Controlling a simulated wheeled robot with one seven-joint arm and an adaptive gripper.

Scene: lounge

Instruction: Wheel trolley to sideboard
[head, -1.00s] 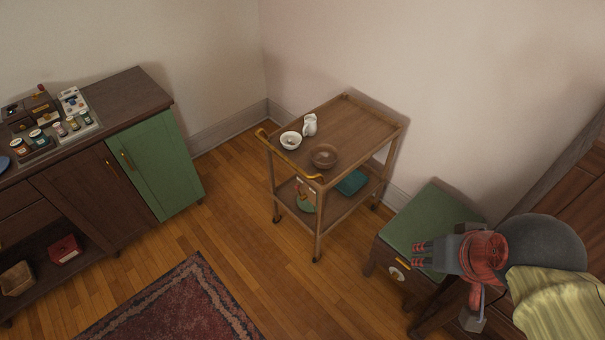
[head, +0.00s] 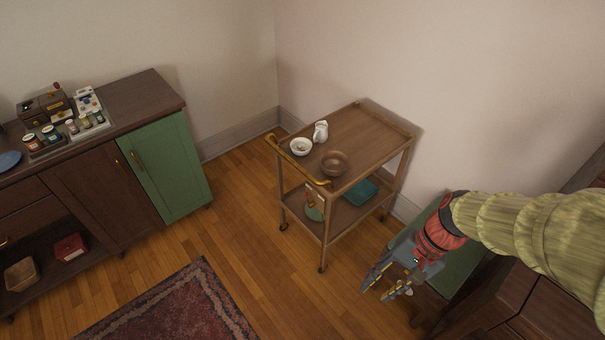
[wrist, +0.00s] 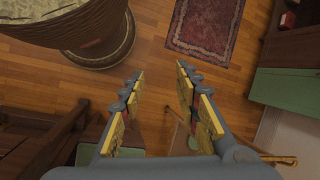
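The wooden two-tier trolley (head: 375,138) stands near the wall corner in the head view, with a yellow push handle (head: 297,163) on its left side. A white bowl (head: 301,147), a white jug (head: 321,132) and a brown bowl (head: 334,163) are on its top. A teal item (head: 360,192) and a decorated object (head: 314,204) are on the lower shelf. The dark wood sideboard (head: 142,95) with a green door stands at the left. My gripper (head: 388,291) is in front and right of the trolley, apart from it. In the wrist view my gripper (wrist: 160,105) is open and empty.
A patterned rug (head: 172,305) lies in front. Bare wooden floor (head: 240,190) separates trolley and sideboard. Jars (head: 52,134) and boxes stand on the sideboard.

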